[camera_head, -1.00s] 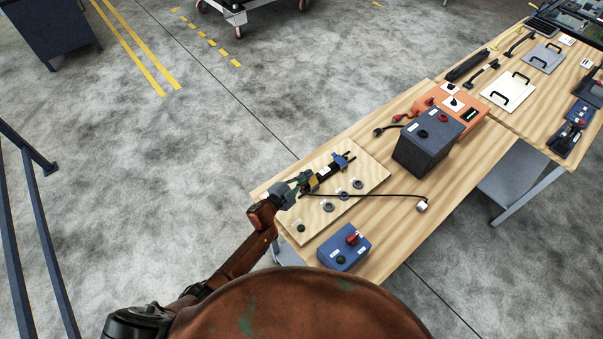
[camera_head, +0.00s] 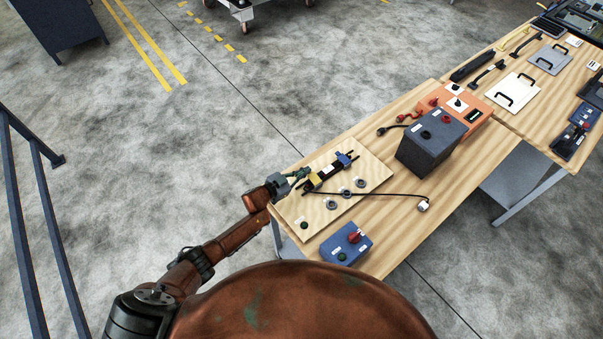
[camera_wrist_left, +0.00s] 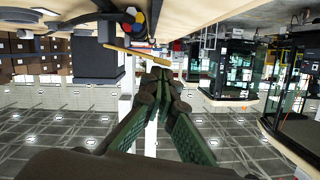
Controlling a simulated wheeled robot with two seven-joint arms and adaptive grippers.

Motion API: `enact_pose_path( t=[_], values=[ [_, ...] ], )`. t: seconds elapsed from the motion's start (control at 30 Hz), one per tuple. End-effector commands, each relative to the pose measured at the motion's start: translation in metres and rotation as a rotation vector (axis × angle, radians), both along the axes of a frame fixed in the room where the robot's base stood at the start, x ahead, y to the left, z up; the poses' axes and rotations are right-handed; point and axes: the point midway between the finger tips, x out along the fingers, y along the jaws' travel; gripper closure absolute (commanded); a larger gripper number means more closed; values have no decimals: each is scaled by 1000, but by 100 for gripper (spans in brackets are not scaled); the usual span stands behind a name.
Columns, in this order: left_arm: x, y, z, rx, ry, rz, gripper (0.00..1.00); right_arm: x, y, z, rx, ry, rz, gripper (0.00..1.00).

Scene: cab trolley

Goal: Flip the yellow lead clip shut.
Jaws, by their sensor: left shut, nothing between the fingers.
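The yellow lead clip (camera_head: 313,181) sits in a dark holder on the pale wooden board (camera_head: 290,206); a blue part (camera_head: 343,160) sits at the holder's other end. In the left wrist view my shut green fingers (camera_wrist_left: 160,75) point towards a thin yellow bar (camera_wrist_left: 137,51), perhaps part of the clip. Whether the clip is open is too small to tell. My right gripper is out of view.
A dark lead with a white end (camera_head: 423,206) crosses the board and bench. Round grey pieces (camera_head: 346,194) lie beside the holder. A blue box with a red knob (camera_head: 345,243) is near the front. A dark battery-like box (camera_head: 431,142) and orange unit (camera_head: 466,103) stand further right.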

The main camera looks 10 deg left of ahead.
Motion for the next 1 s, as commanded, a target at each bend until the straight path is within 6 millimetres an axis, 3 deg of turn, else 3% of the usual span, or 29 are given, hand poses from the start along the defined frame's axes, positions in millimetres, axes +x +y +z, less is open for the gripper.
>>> enact_pose_path(
  t=[0.33,0.4,0.7,1.0],
  values=[
    [-4,-7,45,-3,1,0,100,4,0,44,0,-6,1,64],
    [-17,4,40,0,3,1,100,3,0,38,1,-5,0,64],
    [-61,38,53,-1,2,0,100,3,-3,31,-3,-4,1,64],
    [-81,52,60,-2,2,0,100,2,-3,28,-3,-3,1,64]
  ],
)
